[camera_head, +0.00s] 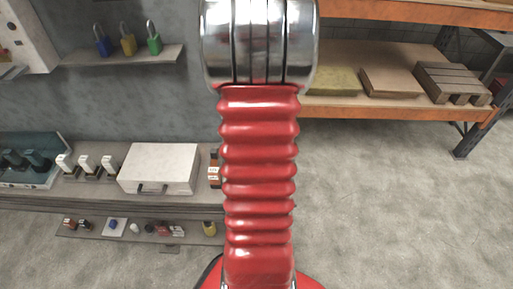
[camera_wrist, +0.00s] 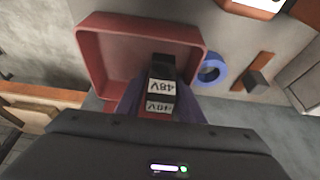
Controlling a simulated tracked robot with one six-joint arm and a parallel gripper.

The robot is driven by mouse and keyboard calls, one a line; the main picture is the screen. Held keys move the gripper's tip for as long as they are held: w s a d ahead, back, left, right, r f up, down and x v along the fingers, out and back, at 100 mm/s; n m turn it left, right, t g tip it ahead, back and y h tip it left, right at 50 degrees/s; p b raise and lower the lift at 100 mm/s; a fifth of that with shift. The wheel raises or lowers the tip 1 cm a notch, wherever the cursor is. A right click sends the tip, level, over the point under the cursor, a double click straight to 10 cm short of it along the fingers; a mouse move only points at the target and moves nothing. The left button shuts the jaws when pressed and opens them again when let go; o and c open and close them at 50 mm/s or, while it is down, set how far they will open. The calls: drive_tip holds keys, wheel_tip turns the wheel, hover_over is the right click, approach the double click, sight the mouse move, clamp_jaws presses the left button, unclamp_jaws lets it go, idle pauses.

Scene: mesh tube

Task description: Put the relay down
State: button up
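The relay (camera_wrist: 161,72) is a dark block with white labels reading 48V, seen in the wrist view. My gripper (camera_wrist: 160,100) has its bluish fingers on both sides of the relay and appears shut on it. Beyond it lies an open red tray (camera_wrist: 92,62) with raised walls. The relay overlaps the tray's near part in the picture; I cannot tell its height above the tray floor. In the head view my red arm fills the middle and hides the gripper, the relay and the tray.
A blue ring (camera_wrist: 212,70) lies right of the tray, with an orange-brown piece (camera_wrist: 265,66) further right. The head view shows a white case (camera_head: 160,166), a lower shelf of small parts (camera_head: 147,230), padlocks (camera_head: 128,42) and an orange rack (camera_head: 400,112). The right floor is clear.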

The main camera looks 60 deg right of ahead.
drive_tip(key=shift+r, duration=0.15)
drive_tip(key=v, duration=1.2)
idle(0.9)
drive_tip(key=w+a+r+n+t+y, duration=0.1)
drive_tip(key=w+a+r+n, duration=0.3)
drive_tip(key=a, duration=0.5)
drive_tip(key=w+a+r+n+t, duration=0.1)
drive_tip(key=w+a+r+n, duration=0.15)
drive_tip(key=w+a, duration=0.5)
drive_tip(key=s+a+r+n+y, duration=0.1)
drive_tip(key=s+a+r+n, duration=0.1)
drive_tip(key=a, duration=0.9)
drive_tip(key=s+a+r+n+t+y, duration=0.1)
drive_tip(key=s+a+r+n+y, duration=0.1)
drive_tip(key=a, duration=1)
drive_tip(key=shift+s+r+n+t, duration=0.3)
drive_tip(key=shift+s+r+n, duration=0.1)
drive_tip(key=shift+r+n, duration=0.6)
